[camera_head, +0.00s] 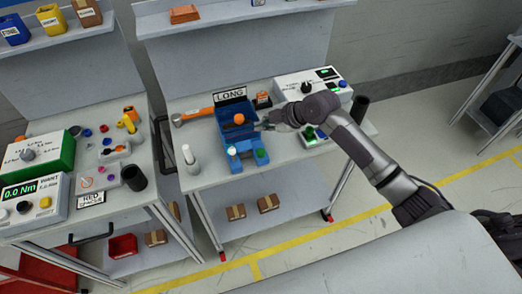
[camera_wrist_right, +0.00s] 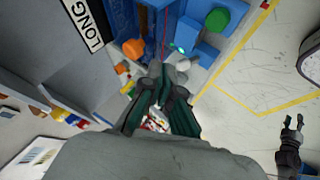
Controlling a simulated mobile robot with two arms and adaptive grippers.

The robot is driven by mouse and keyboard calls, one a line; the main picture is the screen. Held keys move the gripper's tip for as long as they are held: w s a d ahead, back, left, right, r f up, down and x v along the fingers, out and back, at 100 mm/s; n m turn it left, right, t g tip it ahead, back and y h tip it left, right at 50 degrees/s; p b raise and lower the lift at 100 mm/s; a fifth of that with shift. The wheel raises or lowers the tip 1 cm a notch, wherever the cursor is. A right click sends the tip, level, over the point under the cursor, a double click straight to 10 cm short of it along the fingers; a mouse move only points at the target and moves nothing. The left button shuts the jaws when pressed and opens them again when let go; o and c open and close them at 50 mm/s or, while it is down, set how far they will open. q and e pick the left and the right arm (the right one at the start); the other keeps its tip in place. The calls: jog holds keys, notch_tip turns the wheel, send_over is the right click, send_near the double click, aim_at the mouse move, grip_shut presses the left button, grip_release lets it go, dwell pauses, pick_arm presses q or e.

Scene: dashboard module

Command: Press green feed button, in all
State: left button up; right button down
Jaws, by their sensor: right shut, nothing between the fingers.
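The blue module (camera_head: 231,133) stands on the middle bench below the LONG sign. A round green button (camera_head: 260,153) sits on its front right block, and it shows large in the wrist view (camera_wrist_right: 217,19). My right gripper (camera_head: 263,125) is shut and empty. It reaches in from the right to the right side of the module, above and behind the green button and apart from it. In the wrist view the shut fingertips (camera_wrist_right: 158,78) are over the module's edge, near an orange knob. My left gripper (camera_wrist_right: 291,122) shows only in the wrist view, open and empty, far from the module.
A white control box (camera_head: 305,85) stands behind my right arm. A smaller panel with green buttons (camera_head: 311,134) lies under the arm. Bench space in front of the module is narrow.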

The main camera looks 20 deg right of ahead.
jog(key=shift+f, duration=0.15)
jog(key=b, duration=0.6)
send_over(263, 152)
notch_tip(263, 152, down, 8)
jog(key=shift+r, duration=0.2)
jog(key=shift+f+b, duration=0.5)
jog(key=shift+f, duration=0.05)
dwell(0.7)
jog(key=shift+f+b, duration=0.3)
jog(key=shift+f, duration=0.1)
jog(key=shift+f+b, duration=0.4)
jog(key=shift+f, duration=0.1)
dwell(0.6)
jog(key=shift+r+p, duration=0.8)
jog(key=shift+r, duration=0.15)
